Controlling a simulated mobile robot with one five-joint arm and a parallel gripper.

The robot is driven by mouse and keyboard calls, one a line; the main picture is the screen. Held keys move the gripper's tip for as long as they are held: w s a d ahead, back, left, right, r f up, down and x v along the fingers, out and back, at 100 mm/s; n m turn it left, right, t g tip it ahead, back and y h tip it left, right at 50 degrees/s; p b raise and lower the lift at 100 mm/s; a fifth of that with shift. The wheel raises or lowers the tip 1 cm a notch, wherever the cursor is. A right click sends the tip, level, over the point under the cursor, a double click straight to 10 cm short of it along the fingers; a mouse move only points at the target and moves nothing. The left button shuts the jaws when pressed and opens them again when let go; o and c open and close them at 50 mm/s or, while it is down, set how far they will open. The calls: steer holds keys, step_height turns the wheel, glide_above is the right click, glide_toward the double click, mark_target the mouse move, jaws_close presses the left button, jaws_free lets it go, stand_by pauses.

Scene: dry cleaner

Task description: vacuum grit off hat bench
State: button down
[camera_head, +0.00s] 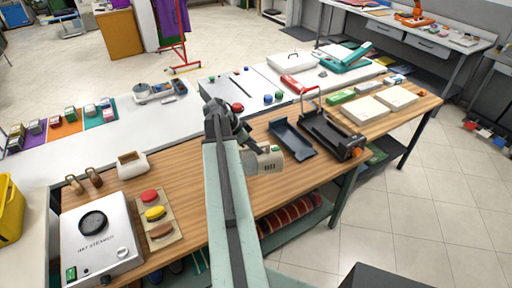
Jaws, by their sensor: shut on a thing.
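My arm reaches away from the camera over the wooden hat bench (194,197). My gripper (243,140) is dark and partly hidden by my arm. It is shut on a pale, rounded hand-held device with a printed label, which looks like a small vacuum (268,161). The vacuum sits low over the bench, just right of my arm. I cannot tell whether it touches the wood. Dark lettering shows on its body. No grit can be made out on the bench at this size, and my arm covers part of the top.
A hat steamer (97,240) and a board of coloured knobs (155,215) stand at left. A dark dustpan-like tray (292,139) and a black framed device (331,134) lie right of the vacuum. White counters run behind. Bare wood lies between the knob board and my arm.

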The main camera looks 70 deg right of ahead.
mark_target(254, 154)
steer(key=shift+f+b, duration=2.2)
steer(key=shift+f, duration=0.2)
steer(key=shift+r, duration=0.1)
